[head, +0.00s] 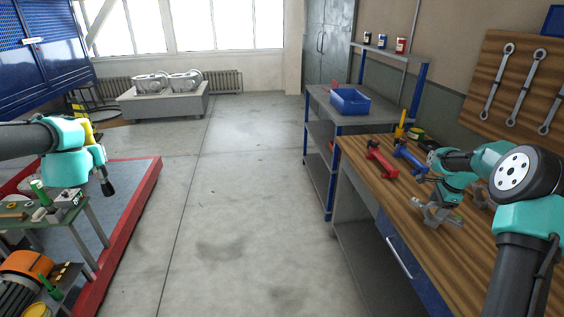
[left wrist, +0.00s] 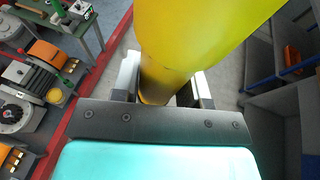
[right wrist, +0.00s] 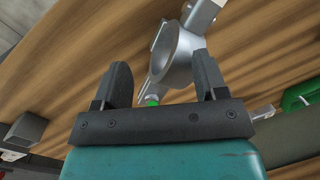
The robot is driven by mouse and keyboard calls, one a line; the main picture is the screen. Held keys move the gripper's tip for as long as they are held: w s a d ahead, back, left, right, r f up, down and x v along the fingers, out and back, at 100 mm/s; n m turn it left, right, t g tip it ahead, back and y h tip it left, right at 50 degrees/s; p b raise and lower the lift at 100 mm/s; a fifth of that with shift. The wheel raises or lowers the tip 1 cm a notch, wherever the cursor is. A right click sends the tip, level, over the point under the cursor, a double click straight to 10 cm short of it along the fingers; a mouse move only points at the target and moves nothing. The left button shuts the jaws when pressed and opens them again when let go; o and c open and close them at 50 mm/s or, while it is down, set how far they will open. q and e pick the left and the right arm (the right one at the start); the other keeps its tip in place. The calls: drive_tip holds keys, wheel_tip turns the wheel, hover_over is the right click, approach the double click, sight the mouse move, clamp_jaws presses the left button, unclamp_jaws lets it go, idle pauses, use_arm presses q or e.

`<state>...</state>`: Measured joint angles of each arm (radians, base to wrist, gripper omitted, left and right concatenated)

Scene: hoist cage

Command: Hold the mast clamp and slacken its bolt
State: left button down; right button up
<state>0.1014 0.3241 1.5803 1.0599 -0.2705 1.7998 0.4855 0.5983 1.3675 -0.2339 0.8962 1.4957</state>
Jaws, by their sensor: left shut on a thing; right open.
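My right gripper (right wrist: 158,85) is open over the wooden workbench. Its fingers stand apart near a grey ring-shaped metal part (right wrist: 178,62), which looks like the mast clamp. The part has an arm running to the upper right and a small green tip (right wrist: 152,100) at its near end. The fingers are not closed on it. In the head view the right gripper (head: 434,213) hangs low over the bench. My left gripper (left wrist: 165,85) is shut on a yellow rounded object (left wrist: 195,40), which also shows in the head view (head: 86,130). Its far end is hidden.
The workbench (head: 362,160) carries red (head: 380,158) and blue (head: 410,155) tools. A shelf with a blue bin (head: 350,101) stands behind it. At left are a green-topped table (head: 88,212) and a red-edged platform (head: 147,185). The middle floor is clear.

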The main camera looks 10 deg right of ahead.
sight(457, 220)
drive_tip(key=s+d+r+m, duration=0.1)
drive_tip(key=d+m, duration=0.1)
drive_tip(key=s+d+r+m+g, duration=0.1)
drive_tip(key=d+r+m, duration=0.1)
drive_tip(key=m, duration=0.1)
drive_tip(key=s+d+r+m+g, duration=0.1)
drive_tip(key=s+d+r+m, duration=0.1)
drive_tip(key=shift+s+d+r+h, duration=0.1)
drive_tip(key=shift+d+r+h, duration=0.1)
drive_tip(key=shift+r+h, duration=0.1)
drive_tip(key=shift+f, duration=0.2)
wheel_tip(457, 220, down, 12)
drive_tip(key=shift+r, duration=0.1)
idle(0.4)
clamp_jaws()
idle(0.6)
idle(1.4)
